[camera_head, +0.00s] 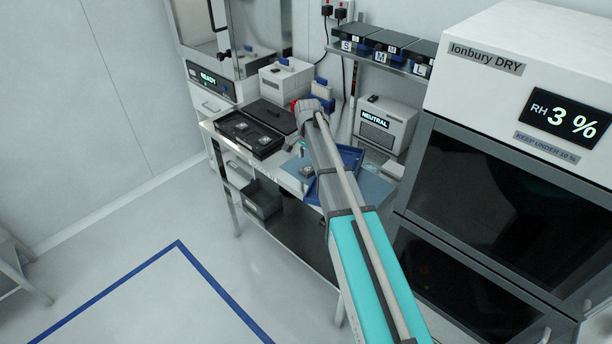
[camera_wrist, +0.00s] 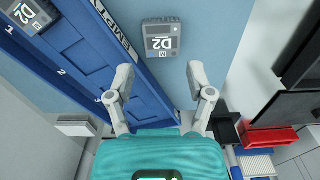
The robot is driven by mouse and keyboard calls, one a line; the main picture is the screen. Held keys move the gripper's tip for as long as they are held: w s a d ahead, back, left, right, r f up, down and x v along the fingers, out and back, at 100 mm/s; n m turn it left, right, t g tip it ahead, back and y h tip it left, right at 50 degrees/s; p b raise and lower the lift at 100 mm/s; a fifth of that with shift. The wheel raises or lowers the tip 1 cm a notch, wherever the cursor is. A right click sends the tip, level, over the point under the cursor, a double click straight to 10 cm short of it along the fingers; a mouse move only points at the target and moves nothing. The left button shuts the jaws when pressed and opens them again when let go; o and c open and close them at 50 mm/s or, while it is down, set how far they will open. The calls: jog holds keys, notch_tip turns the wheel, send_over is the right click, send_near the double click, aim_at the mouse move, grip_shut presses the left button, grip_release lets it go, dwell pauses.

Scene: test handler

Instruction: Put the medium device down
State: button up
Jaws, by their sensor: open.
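In the wrist view a small grey device (camera_wrist: 162,39) marked D2 lies flat on the light blue mat (camera_wrist: 213,20). My gripper (camera_wrist: 161,75) is open, with its two fingers spread apart and nothing between them. The device lies just beyond the fingertips, roughly centred between them and apart from both. Another grey device (camera_wrist: 30,12) marked D2 sits in the blue tray (camera_wrist: 92,62), cut off by the picture's edge. In the head view my arm hides part of the blue tray (camera_head: 350,156) and the mat (camera_head: 378,187).
A box labelled NEUTRAL (camera_head: 383,125) stands behind the mat. The dry cabinet (camera_head: 500,75) rises at right.

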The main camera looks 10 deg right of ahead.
aim_at(307, 170)
jog(key=shift+f, duration=0.1)
dwell(0.3)
jog(key=shift+a+f+b, duration=0.2)
jog(key=shift+f+b, duration=2.35)
jog(key=shift+b, duration=0.05)
jog(key=c, duration=0.9)
jog(key=shift+r, duration=0.15)
notch_tip(307, 170, up, 3)
jog(key=p, duration=0.3)
jog(key=s+r+p, duration=0.3)
jog(key=s, duration=0.1)
jog(key=s+r+p, duration=0.3)
jog(key=s, duration=0.2)
jog(key=s+r+p, duration=0.3)
jog(key=s+p, duration=0.1)
jog(key=s, duration=0.1)
jog(key=shift+d+r, duration=0.1)
jog(key=shift+r, duration=0.25)
